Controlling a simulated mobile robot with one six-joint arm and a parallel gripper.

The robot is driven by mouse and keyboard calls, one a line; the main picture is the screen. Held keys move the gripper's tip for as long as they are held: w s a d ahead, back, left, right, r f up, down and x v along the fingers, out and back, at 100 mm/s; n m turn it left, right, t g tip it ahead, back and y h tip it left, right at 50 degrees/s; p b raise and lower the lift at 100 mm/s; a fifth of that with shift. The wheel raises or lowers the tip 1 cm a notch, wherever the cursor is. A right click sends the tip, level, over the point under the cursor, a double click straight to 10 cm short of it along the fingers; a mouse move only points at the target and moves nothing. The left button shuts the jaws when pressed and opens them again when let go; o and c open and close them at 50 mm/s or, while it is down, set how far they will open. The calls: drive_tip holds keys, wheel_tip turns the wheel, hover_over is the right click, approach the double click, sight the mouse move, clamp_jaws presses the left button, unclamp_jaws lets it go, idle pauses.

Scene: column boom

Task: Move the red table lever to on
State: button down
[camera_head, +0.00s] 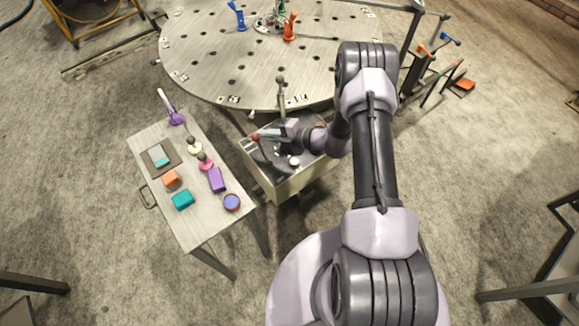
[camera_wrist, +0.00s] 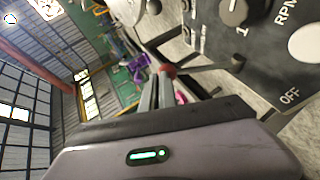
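The red lever knob (camera_head: 255,136) shows at the left end of the control box below the round table. In the wrist view the red knob (camera_wrist: 168,70) sits right at my fingertips, and a dark rod runs from it to the right, towards the panel. My gripper (camera_head: 268,133) reaches left over the box, its fingers close to the knob. In the wrist view my gripper's fingers (camera_wrist: 158,80) lie close together and look shut. I cannot tell whether they touch the knob. The panel (camera_wrist: 275,75) carries "OFF" and "RPM" lettering; no "ON" label is readable.
The control box (camera_head: 290,186) has knobs on top and sits partly under the round perforated table (camera_head: 200,65). That table bears blue and orange-red clamps. A side table (camera_head: 195,237) on the left holds several small coloured objects. Open floor lies to the right.

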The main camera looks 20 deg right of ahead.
drive_tip(key=shift+w+r, duration=0.1)
drive_tip(key=shift+r, duration=0.05)
drive_tip(key=r+p+v, duration=0.1)
drive_tip(key=p+v, duration=0.1)
drive_tip(key=v, duration=0.5)
drive_tip(key=w+r+p+v, duration=0.1)
drive_tip(key=p+v, duration=0.1)
drive_tip(key=v, duration=0.4)
drive_tip(key=shift+r, duration=0.4)
drive_tip(key=shift+s+d, duration=0.1)
drive_tip(key=shift+s, duration=0.05)
drive_tip(key=s+a+r+n+g+b, duration=0.25)
drive_tip(key=a+r+n, duration=0.25)
drive_tip(key=r+n, duration=0.35)
drive_tip(key=s+a+r+n+g+b, duration=0.15)
drive_tip(key=a+r+n+g, duration=0.25)
drive_tip(key=r+n, duration=0.4)
drive_tip(key=s+r+n+t+h+b, duration=0.1)
drive_tip(key=s+r+n+h, duration=0.3)
drive_tip(key=s+n, duration=0.5)
drive_tip(key=s+r+n+t+h+b, duration=0.2)
drive_tip(key=s+n, duration=0.8)
drive_tip(key=n, duration=0.7)
wheel_tip(320, 180, up, 3)
drive_tip(key=shift+a+h+b, duration=0.4)
drive_tip(key=shift+h+b, duration=0.1)
drive_tip(key=shift+h, duration=0.6)
